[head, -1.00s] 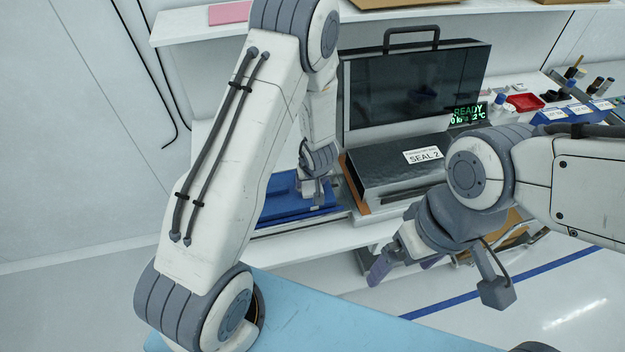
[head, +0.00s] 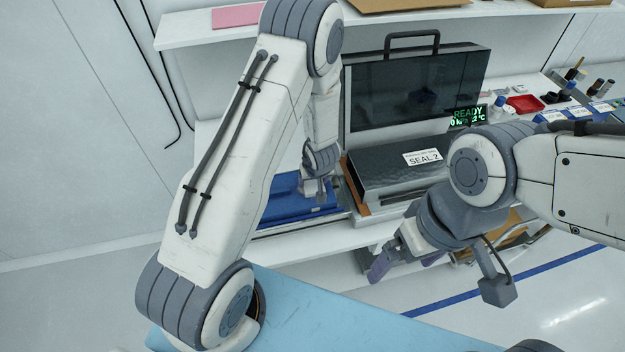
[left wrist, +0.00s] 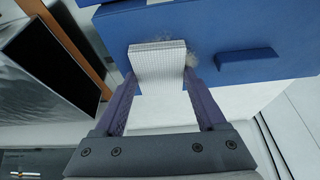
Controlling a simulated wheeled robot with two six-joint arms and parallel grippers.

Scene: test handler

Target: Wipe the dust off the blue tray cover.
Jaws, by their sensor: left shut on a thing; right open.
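The blue tray cover (head: 283,205) lies on the bench at the left of the handler, partly hidden behind my left arm. It also shows in the left wrist view (left wrist: 235,28), with a raised blue handle bar (left wrist: 247,61). My left gripper (left wrist: 160,85) is shut on a white ribbed wiping pad (left wrist: 158,65). The pad's far end is over the cover near its edge and seems to touch it. My right gripper (head: 402,270) is open and empty, in front of the bench and away from the cover.
The handler (head: 415,95) with a dark window and a "READY" display stands right of the cover. Its "SEAL 2" dark plate (head: 395,165) juts forward. A red tray (head: 524,104) and small bottles stand at the far right. A shelf (head: 185,32) runs above.

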